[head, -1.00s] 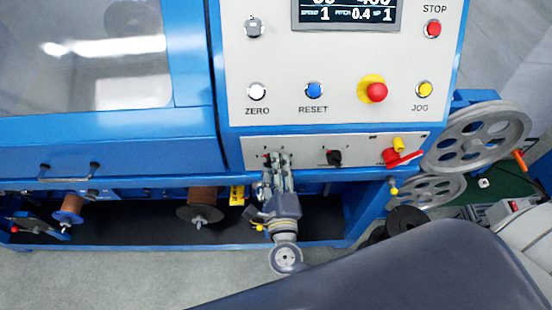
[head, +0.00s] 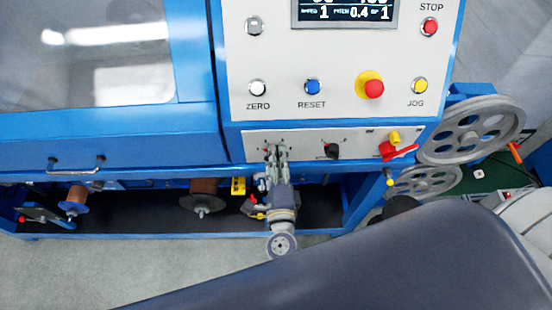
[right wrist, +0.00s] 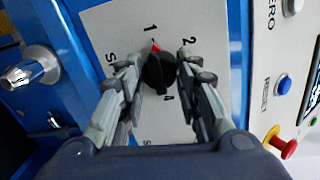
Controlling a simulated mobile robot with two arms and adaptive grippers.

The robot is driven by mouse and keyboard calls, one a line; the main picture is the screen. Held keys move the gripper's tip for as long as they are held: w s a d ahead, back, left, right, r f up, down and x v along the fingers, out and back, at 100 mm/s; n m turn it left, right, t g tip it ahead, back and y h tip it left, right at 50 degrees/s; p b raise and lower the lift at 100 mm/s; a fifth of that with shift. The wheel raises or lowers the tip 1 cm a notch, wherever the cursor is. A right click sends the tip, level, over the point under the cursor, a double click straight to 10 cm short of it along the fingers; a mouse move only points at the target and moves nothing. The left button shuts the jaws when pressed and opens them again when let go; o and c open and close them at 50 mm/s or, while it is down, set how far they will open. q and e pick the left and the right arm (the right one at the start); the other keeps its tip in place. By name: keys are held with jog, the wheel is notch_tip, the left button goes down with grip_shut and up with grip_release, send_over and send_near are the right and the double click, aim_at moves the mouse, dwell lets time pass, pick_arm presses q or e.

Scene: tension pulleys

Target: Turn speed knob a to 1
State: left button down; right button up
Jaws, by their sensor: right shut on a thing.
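Speed knob a (right wrist: 158,74) is a black knob with a red pointer on the machine's light grey panel. In the right wrist view its pointer tip lies near the printed 1, a little toward the 2. The 4 is printed on the opposite side. My right gripper (right wrist: 158,76) has its fingers on both sides of the knob and is shut on it. In the head view my right gripper (head: 277,153) is at the left part of the lower panel and mostly hides this knob. My left gripper is not in view.
A second black knob (head: 332,151) and a red switch handle (head: 398,153) sit to the right on the same panel. Above are the red stop knob (head: 373,88), several buttons and a display (head: 347,13). Grey pulleys (head: 472,130) stand at the right.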

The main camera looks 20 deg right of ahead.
jog(key=o, duration=1.1)
jog(key=shift+s, duration=0.1)
jog(key=v, duration=1.1)
jog(key=shift+s+a, duration=0.1)
jog(key=shift+s, duration=0.3)
jog(key=s+a+f+n+g+y+b, duration=0.1)
jog(key=s+f+n+g+y+b, duration=0.2)
jog(key=f+n, duration=0.85)
jog(key=s+a+f+n+g+y, duration=0.15)
jog(key=f+n+y, duration=0.3)
jog(key=f, duration=1.35)
jog(key=s+d+f+n+g+h+b, duration=0.1)
jog(key=s+d+f+n+g, duration=0.2)
jog(key=s+d+f, duration=0.2)
jog(key=s+d+f+n+g+h+b, duration=0.1)
jog(key=s+d+f+n+g, duration=0.2)
jog(key=s+f, duration=0.6)
jog(key=s+d+f+n+g+h+b, duration=0.1)
jog(key=s+d+f+n+g, duration=0.2)
jog(key=s+d+f+g, duration=0.2)
jog(key=shift+s+d+f, duration=1.15)
jog(key=shift+d+f, duration=0.05)
